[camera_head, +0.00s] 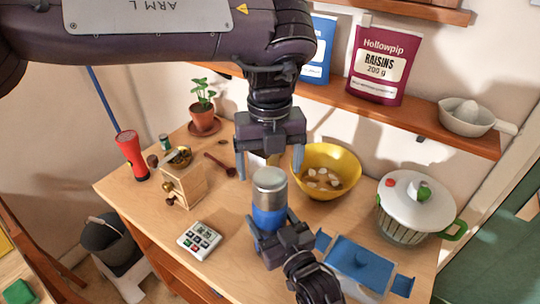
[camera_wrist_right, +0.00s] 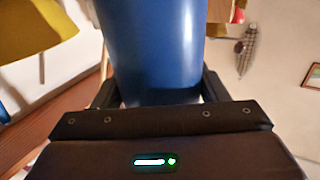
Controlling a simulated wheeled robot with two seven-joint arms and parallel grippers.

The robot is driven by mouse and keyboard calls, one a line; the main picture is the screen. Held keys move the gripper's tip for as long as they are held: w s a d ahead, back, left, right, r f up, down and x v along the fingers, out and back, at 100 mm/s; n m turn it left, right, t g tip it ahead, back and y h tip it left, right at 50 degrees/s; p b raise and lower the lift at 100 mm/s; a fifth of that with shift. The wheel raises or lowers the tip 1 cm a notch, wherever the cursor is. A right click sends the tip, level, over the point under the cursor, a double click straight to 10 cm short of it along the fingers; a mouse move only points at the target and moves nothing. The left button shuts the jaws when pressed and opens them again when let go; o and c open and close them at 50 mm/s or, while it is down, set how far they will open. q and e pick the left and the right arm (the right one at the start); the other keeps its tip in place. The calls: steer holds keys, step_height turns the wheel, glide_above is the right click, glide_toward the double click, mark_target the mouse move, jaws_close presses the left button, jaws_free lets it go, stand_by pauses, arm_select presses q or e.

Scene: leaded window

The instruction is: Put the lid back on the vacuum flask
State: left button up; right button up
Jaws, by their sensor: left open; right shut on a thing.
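The vacuum flask (camera_head: 268,217) stands upright, with a blue body and a silver upper part (camera_head: 269,182). I cannot tell whether that silver part is the lid or includes it. My right gripper (camera_head: 275,232) is shut around the blue body low down; the right wrist view shows the blue wall (camera_wrist_right: 152,45) between its fingers. My left gripper (camera_head: 269,173) points down around the top of the flask in the picture, its fingers apart. Nothing shows held between them. No separate lid is clearly visible.
A yellow bowl (camera_head: 345,160) with pale pieces stands right of the flask, and a white-lidded pot (camera_head: 415,205) is farther right. A blue-lidded dish (camera_head: 358,258) is at the front right. A wooden grinder (camera_head: 185,184) and a calculator-like device (camera_head: 199,239) are left. A shelf (camera_head: 420,115) runs behind.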

mark_target(270, 176)
arm_select(q)
step_height(270, 176, down, 6)
steer(key=shift+f, duration=0.25)
steer(key=shift+c, duration=0.4)
steer(key=c, duration=1)
steer(key=o, duration=1.2)
steer(key=shift+r, duration=0.1)
